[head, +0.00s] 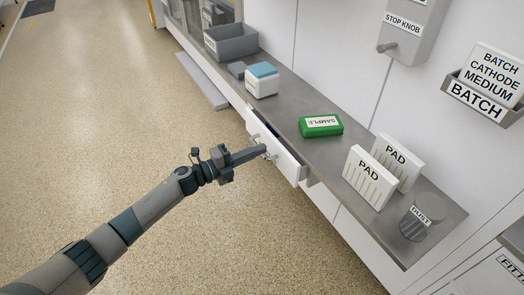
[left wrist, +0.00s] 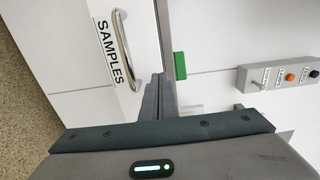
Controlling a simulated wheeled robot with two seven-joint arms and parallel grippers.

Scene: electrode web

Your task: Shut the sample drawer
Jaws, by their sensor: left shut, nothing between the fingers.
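The white sample drawer (head: 287,161) sits under the counter edge, and its front stands out a little from the cabinet. In the left wrist view the drawer front (left wrist: 75,62) carries the label SAMPLES and a curved metal handle (left wrist: 124,50). My left gripper (head: 263,150) is shut and empty, its fingertips at the drawer front by the handle. In the left wrist view the closed fingers (left wrist: 157,80) lie beside the handle, not around it. I cannot tell whether they touch the front. My right gripper is not in view.
On the grey counter (head: 285,118) stand a green SAMPLE block (head: 321,126), a white box with a blue top (head: 262,80), a grey bin (head: 231,41), two PAD holders (head: 369,178) and a DUST cup (head: 414,228). The floor before the drawer is clear.

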